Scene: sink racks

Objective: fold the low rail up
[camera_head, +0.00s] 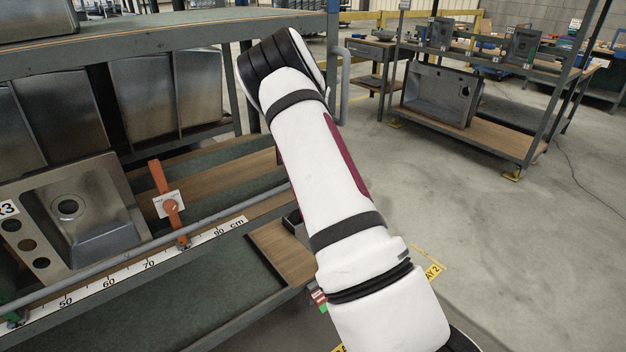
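The low rail (110,265) is a grey bar along the front edge of the lower rack shelf, just above a white centimetre scale (148,264). It lies low, from the lower left toward the right, where my arm covers its far end. An orange upright piece (158,178) with a white tag and round knob stands behind the rail, with a red foot at the rail. A green part (14,308) sits at its left end. My white arm crosses the middle of the view. My gripper is not visible, so its contact with the rail cannot be told.
A steel sink (95,190) lies tilted on the shelf behind the rail, with more metal panels (150,90) above it. A rack post (333,60) stands behind my arm. Another rack with a grey sink (440,92) is at the upper right. Floor between is clear.

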